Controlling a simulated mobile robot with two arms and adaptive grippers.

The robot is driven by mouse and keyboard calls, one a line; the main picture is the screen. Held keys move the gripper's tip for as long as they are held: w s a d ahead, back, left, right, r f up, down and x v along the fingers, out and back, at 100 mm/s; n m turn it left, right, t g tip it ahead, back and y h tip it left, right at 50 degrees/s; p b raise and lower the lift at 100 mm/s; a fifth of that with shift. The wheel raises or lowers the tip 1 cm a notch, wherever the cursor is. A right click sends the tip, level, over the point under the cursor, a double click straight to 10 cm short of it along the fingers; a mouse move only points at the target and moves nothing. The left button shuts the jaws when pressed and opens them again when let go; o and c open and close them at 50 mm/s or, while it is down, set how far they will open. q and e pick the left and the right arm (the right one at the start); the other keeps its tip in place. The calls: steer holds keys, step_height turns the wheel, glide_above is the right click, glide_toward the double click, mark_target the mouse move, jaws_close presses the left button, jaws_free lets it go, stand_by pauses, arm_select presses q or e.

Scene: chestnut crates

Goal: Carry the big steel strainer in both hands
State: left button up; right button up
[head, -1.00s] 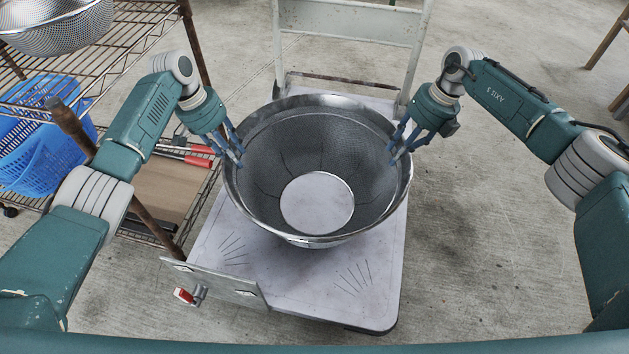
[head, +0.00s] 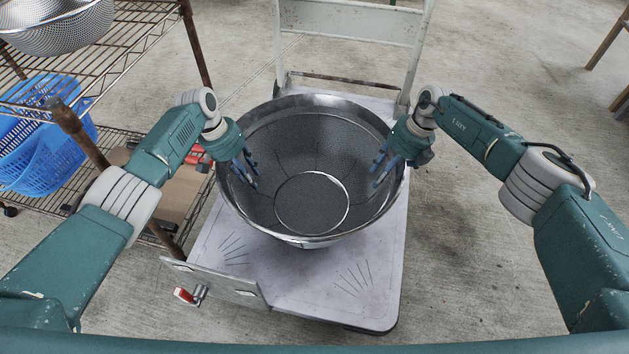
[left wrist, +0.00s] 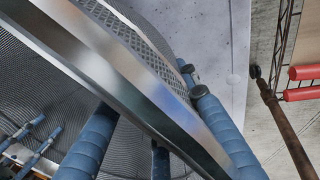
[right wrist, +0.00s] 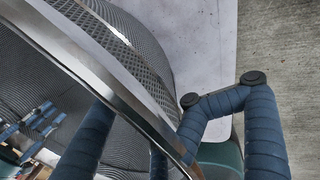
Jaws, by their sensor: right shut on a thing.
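The big steel strainer (head: 312,240) is a wide mesh bowl with a shiny rim, upright over the flat trolley bed. I cannot tell if its base touches the bed. My left gripper (head: 246,174) is shut on its left rim. In the left wrist view, blue fingers lie on both sides of the rim (left wrist: 120,85). My right gripper (head: 381,166) is shut on the right rim. In the right wrist view, its fingers straddle the rim (right wrist: 95,80). The far fingertips are partly hidden behind the rim.
A wire shelf (head: 120,60) at left holds a blue basket (head: 45,150) and another mesh bowl (head: 60,28).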

arm_select(q)
jaws_close()
arm_select(e)
steer(key=shift+d, duration=0.15)
jaws_close()
arm_select(q)
steer(key=shift+d, duration=0.1)
arm_select(e)
steer(key=shift+w, duration=0.1)
arm_select(q)
steer(key=shift+w+r, duration=0.15)
steer(key=shift+r, duration=0.05)
arm_select(e)
steer(key=shift+r, duration=0.1)
